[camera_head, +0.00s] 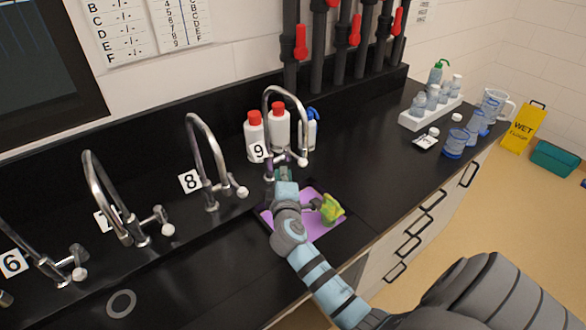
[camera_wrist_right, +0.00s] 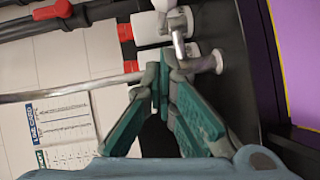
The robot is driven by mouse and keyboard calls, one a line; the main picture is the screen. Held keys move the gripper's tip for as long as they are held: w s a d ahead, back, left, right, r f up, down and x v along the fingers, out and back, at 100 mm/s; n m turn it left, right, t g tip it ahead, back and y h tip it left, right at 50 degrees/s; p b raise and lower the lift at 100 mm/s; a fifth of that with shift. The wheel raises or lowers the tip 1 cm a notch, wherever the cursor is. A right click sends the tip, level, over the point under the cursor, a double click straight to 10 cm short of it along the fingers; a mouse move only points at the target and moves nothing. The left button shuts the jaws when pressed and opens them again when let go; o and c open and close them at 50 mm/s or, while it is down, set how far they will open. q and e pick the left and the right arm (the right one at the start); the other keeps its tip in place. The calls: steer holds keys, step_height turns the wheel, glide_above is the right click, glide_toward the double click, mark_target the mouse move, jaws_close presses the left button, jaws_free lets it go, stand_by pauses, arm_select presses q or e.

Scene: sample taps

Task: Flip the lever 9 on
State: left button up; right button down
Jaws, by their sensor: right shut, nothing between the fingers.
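The tap labelled 9 (camera_head: 286,95) is a chrome gooseneck at the back of the black counter. Its number card (camera_head: 258,151) stands just left of it. The tap's lever has a white knob (camera_head: 302,162) on its right side. My right gripper (camera_head: 283,174) is at the foot of this tap, its teal fingers partly hidden by my wrist. In the right wrist view the fingers (camera_wrist_right: 158,88) are closed together and empty, close beside chrome tap parts (camera_wrist_right: 180,45). I cannot tell whether they touch the lever. My left gripper is not in view.
Tap 8 (camera_head: 207,160) and tap 7 (camera_head: 110,200) stand to the left. White bottles with red caps (camera_head: 279,128) stand behind tap 9. A purple mat (camera_head: 303,232) with a yellow-green item (camera_head: 331,209) lies in front. The counter to the right is clear up to a bottle rack (camera_head: 430,115).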

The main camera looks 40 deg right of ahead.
mark_target(295, 156)
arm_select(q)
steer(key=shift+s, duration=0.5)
arm_select(e)
steer(key=d, duration=0.3)
steer(key=w+d, duration=0.1)
steer(key=shift+d+f, duration=0.15)
steer(key=shift+f, duration=0.25)
arm_select(q)
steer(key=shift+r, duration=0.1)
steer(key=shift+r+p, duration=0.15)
steer(key=shift+p, duration=0.2)
arm_select(e)
steer(key=shift+s+d+n+y, duration=0.1)
steer(key=shift+d+n+y, duration=0.2)
steer(key=shift+y, duration=0.1)
